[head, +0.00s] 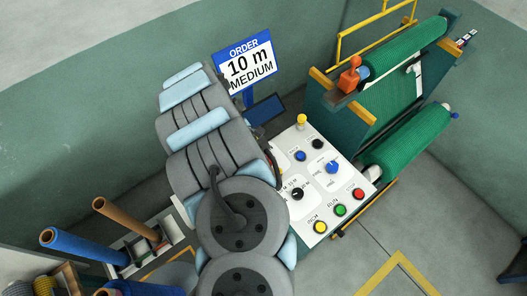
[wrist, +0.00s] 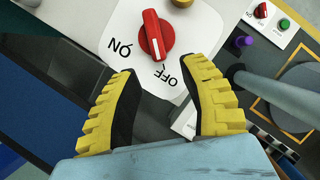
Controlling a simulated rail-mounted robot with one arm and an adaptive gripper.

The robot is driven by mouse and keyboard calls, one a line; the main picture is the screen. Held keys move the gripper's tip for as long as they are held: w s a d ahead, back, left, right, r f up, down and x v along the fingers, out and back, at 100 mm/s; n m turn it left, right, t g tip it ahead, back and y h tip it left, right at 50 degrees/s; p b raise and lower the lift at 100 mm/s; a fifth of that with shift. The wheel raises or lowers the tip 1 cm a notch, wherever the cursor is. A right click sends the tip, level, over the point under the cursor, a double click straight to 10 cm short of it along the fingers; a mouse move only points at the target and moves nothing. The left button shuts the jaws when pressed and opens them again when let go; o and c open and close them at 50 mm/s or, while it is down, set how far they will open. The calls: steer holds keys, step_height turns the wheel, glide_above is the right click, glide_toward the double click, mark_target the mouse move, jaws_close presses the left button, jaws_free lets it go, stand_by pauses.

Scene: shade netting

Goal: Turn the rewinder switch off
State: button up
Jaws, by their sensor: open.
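The rewinder switch (wrist: 154,36) is a red rotary knob on a white plate, near the top middle of the wrist view. ON is printed to its left and OFF below it. A pale mark on its ridge sits at the lower end, facing roughly towards OFF; its exact setting is hard to tell. My gripper (wrist: 161,66) is open and empty, its yellow-and-black fingers spread below the knob, one to each side, with no contact visible. In the head view my arm hides the gripper and this red knob.
In the head view a white control panel (head: 300,205) carries several buttons and knobs beside my arm. A machine with green netting rolls (head: 410,140) stands right. A blue order sign (head: 244,42) reads 10 m MEDIUM. Blue and brown tubes (head: 80,244) stand lower left.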

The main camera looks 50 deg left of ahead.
steer(key=s+a, duration=0.5)
steer(key=a, duration=0.1)
steer(key=shift+s+a, duration=0.2)
steer(key=shift+a, duration=0.1)
stand_by(0.4)
